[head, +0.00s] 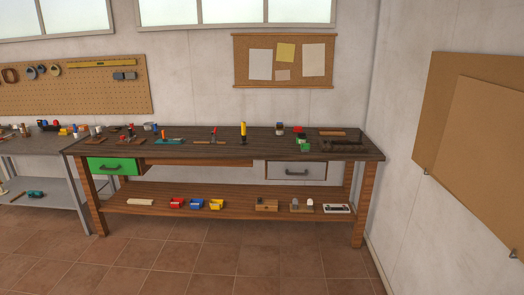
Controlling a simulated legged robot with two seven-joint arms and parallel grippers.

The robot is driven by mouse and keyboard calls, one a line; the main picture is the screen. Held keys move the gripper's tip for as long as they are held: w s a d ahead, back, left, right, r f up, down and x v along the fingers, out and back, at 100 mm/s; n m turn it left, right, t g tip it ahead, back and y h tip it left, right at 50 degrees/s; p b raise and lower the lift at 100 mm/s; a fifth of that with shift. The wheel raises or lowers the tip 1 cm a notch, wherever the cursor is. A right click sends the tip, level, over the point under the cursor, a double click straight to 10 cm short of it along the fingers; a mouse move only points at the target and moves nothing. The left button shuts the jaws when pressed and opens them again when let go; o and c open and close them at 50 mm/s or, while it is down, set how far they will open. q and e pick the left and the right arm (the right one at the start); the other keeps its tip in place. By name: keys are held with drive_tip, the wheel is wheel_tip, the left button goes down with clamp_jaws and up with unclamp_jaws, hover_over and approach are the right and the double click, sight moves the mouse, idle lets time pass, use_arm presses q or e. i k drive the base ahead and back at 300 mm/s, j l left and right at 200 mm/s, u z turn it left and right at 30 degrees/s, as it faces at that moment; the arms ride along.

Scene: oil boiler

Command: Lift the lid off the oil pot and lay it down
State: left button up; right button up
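I cannot make out an oil pot or its lid in the head view. Neither of my grippers is in view. A wooden workbench (230,152) stands against the wall ahead, with small tools and parts on its top that are too small to name surely. Among them is an upright yellow and black item (243,130) near the middle. Green pieces (301,142) lie at the right, by a dark flat item (340,145).
The bench has a green drawer (113,166), a grey drawer (295,170) and a lower shelf (250,196) with small coloured bins. A grey table (38,146) stands at the left. A large board (480,145) is on the right wall. The tiled floor (230,262) in front is clear.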

sight(299, 140)
drive_tip(key=i, duration=1.25)
drive_tip(key=i+j+z, duration=0.1)
drive_tip(key=i, duration=1.2)
